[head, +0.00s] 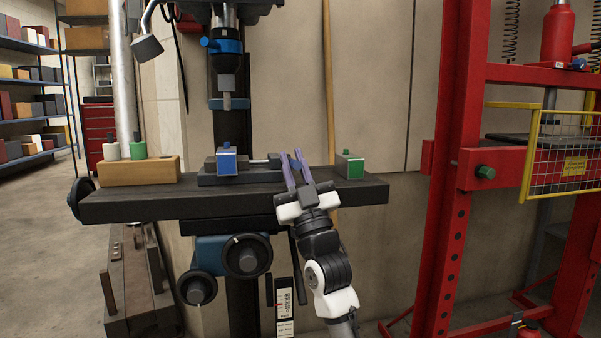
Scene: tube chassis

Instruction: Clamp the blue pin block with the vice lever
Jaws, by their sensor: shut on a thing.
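The blue pin block (227,162) stands upright in the vice (208,180) on the drill press table. Whether the vice jaw touches the block is too small to tell. The vice's screw end (262,161) points right, towards my gripper. My gripper (292,155), with purple fingers, reaches up over the table's front edge to the right end of the vice. Its fingers are shut on the vice lever, which is mostly hidden by them.
A green block (349,166) stands on the table (140,205) to the right of my gripper. A wooden block (138,172) with white and green pieces stands at the left. The drill head (228,65) hangs above the vice. A red press frame (440,190) stands at the right.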

